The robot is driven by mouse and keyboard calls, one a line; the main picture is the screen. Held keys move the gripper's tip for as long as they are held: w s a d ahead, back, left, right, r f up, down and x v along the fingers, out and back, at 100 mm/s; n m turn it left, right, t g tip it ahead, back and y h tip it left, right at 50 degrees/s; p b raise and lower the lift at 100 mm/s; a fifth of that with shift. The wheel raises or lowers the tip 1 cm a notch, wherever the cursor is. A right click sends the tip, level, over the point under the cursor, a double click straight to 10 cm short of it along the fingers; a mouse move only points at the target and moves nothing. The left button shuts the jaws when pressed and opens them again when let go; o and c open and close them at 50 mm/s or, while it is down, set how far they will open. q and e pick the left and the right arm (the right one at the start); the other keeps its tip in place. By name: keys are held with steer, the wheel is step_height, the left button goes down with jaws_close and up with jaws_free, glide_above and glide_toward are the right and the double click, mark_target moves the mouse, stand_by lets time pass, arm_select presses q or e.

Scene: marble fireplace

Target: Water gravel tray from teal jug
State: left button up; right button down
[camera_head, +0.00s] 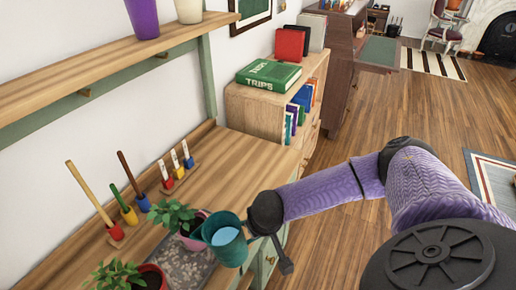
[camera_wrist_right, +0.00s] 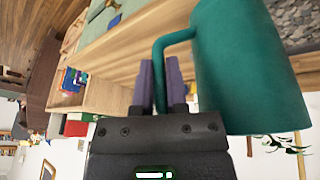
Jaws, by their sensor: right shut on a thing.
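The teal jug (camera_head: 231,254) is over the right part of the gravel tray (camera_head: 186,266), with pale blue water in its open top. My right gripper (camera_head: 251,232) is at its right side. In the right wrist view, the two fingers (camera_wrist_right: 160,78) are shut on the jug's handle, and the jug (camera_wrist_right: 240,75) hangs beside them over grey gravel (camera_wrist_right: 298,20). A pink pot (camera_head: 192,241) with a leafy plant stands at the tray, partly hidden by the jug. I cannot tell whether water is flowing. My left gripper is not in view.
A red pot (camera_head: 152,277) with a plant stands at the front. Several hand tools (camera_head: 113,228) stand along the wall. A wooden shelf (camera_head: 100,65) overhangs the bench (camera_head: 225,160), whose back right is clear. A bookcase (camera_head: 255,105) with books stands beyond.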

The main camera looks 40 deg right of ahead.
step_height(320, 180, up, 2)
steer(key=shift+r+g+h+p, duration=0.1)
steer(key=shift+g+h+p, duration=0.2)
steer(key=shift+h+p, duration=0.45)
steer(key=shift+w+a+r+n+g+h+p, duration=0.1)
steer(key=shift+r+n+g+h+p, duration=0.1)
steer(key=shift+r+h+p, duration=0.2)
steer(key=shift+w+a+r+n+g+h+p, duration=0.15)
steer(key=shift+r+g+h, duration=0.1)
steer(key=shift+h, duration=0.2)
steer(key=f+b, duration=0.1)
steer(key=f+h+b, duration=0.1)
steer(key=shift+w+a+f+b, duration=0.1)
steer(key=shift+a+f+b, duration=0.2)
steer(key=shift+a+b, duration=0.1)
steer(key=shift+w+a+r+n+g+h, duration=0.4)
steer(key=shift+a+r+g+h, duration=0.25)
steer(key=shift+h, duration=0.25)
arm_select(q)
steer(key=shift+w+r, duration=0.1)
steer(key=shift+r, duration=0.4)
arm_select(e)
steer(key=shift+s+d+r, duration=0.1)
steer(key=shift+d, duration=0.05)
arm_select(q)
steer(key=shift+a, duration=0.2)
steer(key=shift+p, duration=0.3)
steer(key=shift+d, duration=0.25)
arm_select(e)
steer(key=shift+r, duration=0.1)
